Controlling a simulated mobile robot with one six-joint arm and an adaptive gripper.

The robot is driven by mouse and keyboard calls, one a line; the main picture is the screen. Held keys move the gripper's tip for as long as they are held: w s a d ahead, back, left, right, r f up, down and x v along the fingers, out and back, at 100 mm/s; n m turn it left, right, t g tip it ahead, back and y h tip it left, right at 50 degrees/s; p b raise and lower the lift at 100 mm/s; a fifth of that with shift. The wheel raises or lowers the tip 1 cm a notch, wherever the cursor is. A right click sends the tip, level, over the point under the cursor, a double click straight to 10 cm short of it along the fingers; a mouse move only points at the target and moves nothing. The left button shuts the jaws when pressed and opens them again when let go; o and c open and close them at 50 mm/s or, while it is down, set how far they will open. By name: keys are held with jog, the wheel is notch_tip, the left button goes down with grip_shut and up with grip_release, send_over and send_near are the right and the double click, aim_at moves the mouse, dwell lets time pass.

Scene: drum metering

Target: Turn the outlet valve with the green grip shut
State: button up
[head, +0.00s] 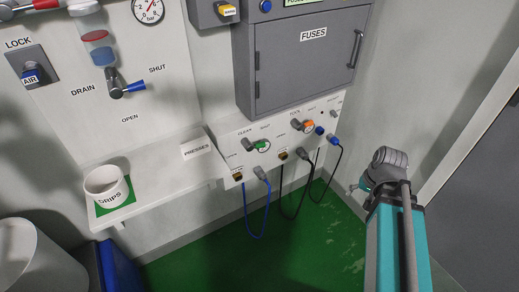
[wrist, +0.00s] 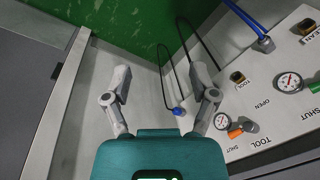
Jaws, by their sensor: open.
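The valve with the green grip (head: 260,146) is on the sloping white panel below the grey cabinet, under the CLEAN label. Its grip points right in the head view, with OPEN marked lower left and SHUT above. In the wrist view only part of the green grip (wrist: 315,87) shows at the right edge, beside a gauge. My gripper (head: 388,160) is right of the panel, apart from it. In the wrist view my gripper (wrist: 163,82) has its two fingers spread with nothing between them.
A similar valve with an orange grip (head: 308,125), labelled TOOL, is nearer my gripper. Cables (head: 264,205) hang below the panel (head: 224,142). The grey FUSES cabinet (head: 300,62) overhangs it. A DRIPS cup (head: 104,184) stands on the left shelf. Green floor (head: 310,240) is open below.

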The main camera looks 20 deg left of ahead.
jog(key=w+a+f+t+y+b, duration=0.1)
jog(key=w+a+f+y+b, duration=0.1)
jog(key=a+b, duration=0.15)
jog(key=w+a+f+m+y+b, duration=0.1)
jog(key=w+a+y+b, duration=0.1)
jog(key=a, duration=0.3)
jog(key=w+a+f+t+y+b, duration=0.1)
jog(key=a+f+y+b, duration=0.15)
jog(key=a, duration=0.25)
jog(key=m+t+y+b, duration=0.3)
jog(key=m+y+b, duration=0.2)
jog(key=y+b, duration=0.4)
send_near(261, 147)
jog(key=shift+s+d+r+h+b, duration=0.25)
jog(key=shift+d+r+h+b, duration=0.15)
jog(key=shift+d+r+h, duration=0.5)
jog(key=shift+f, duration=0.15)
jog(key=b+x, duration=0.1)
jog(key=x, duration=1.2)
jog(key=shift+s+a+b, duration=0.1)
jog(key=shift+a+b, duration=0.25)
jog(key=shift+a, duration=0.05)
grip_shut()
